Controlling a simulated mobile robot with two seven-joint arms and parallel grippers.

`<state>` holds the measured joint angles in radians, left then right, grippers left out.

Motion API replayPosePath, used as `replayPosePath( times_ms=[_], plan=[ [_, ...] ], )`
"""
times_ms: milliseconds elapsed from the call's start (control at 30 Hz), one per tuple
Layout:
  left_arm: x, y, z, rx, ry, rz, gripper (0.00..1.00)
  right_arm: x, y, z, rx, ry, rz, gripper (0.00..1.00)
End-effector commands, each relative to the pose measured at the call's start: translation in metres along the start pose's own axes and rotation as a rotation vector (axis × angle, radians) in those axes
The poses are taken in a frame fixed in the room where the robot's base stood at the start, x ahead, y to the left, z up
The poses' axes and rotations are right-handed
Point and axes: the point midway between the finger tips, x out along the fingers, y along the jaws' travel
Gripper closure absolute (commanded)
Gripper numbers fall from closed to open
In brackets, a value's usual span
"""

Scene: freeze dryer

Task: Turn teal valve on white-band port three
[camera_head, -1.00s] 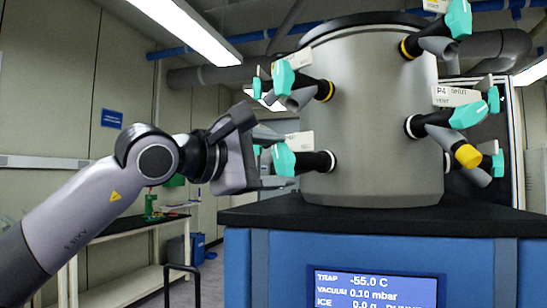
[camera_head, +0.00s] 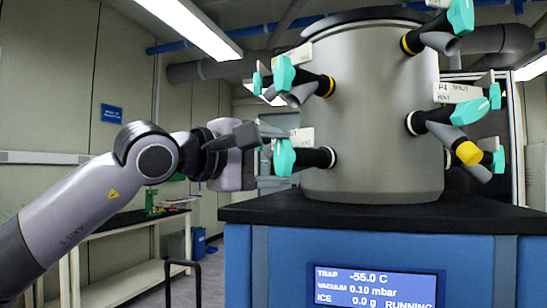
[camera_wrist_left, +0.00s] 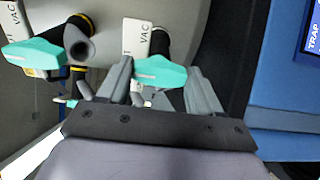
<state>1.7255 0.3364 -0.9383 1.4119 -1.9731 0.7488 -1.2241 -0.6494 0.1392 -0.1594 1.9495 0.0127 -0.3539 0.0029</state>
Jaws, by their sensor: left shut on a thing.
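The lower left port (camera_head: 318,157) on the grey drum has a white band and a teal valve handle (camera_head: 285,158). My left gripper (camera_head: 268,140) reaches in from the left at this handle. In the left wrist view, the teal handle (camera_wrist_left: 160,72) lies between the two fingers (camera_wrist_left: 160,76), which are shut on it. The right gripper is not in view.
A yellow-banded port (camera_head: 325,86) with a teal valve sits just above. More valved ports, such as a white-banded one (camera_head: 412,122), stick out on the right. The drum (camera_head: 375,120) stands on a black top (camera_head: 390,215) over a blue cabinet with a display (camera_head: 375,287).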

Motion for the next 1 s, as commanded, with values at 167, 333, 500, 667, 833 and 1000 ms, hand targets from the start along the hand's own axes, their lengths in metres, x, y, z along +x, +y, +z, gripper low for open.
replayPosePath(
  times_ms=[167, 333, 500, 667, 833, 1000],
  plan=[
    [0.0, -0.001, 0.001, -0.001, -0.003, -0.001, 0.1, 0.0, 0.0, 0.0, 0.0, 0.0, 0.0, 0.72],
    [0.0, -0.001, 0.001, -0.002, -0.002, -0.001, 0.1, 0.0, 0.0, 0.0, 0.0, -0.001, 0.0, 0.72],
    [-0.003, -0.001, 0.0, -0.002, 0.0, 0.0, 0.1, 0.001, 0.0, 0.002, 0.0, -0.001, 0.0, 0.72],
    [-0.024, -0.003, 0.0, 0.001, 0.001, 0.002, 0.1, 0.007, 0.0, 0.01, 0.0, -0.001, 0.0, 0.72],
    [-0.052, -0.003, 0.0, 0.0, 0.001, 0.001, 0.1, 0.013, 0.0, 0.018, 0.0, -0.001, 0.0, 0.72],
    [-0.068, -0.002, 0.001, -0.001, -0.002, -0.001, 0.1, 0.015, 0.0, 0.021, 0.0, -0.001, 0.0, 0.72]
  ],
)
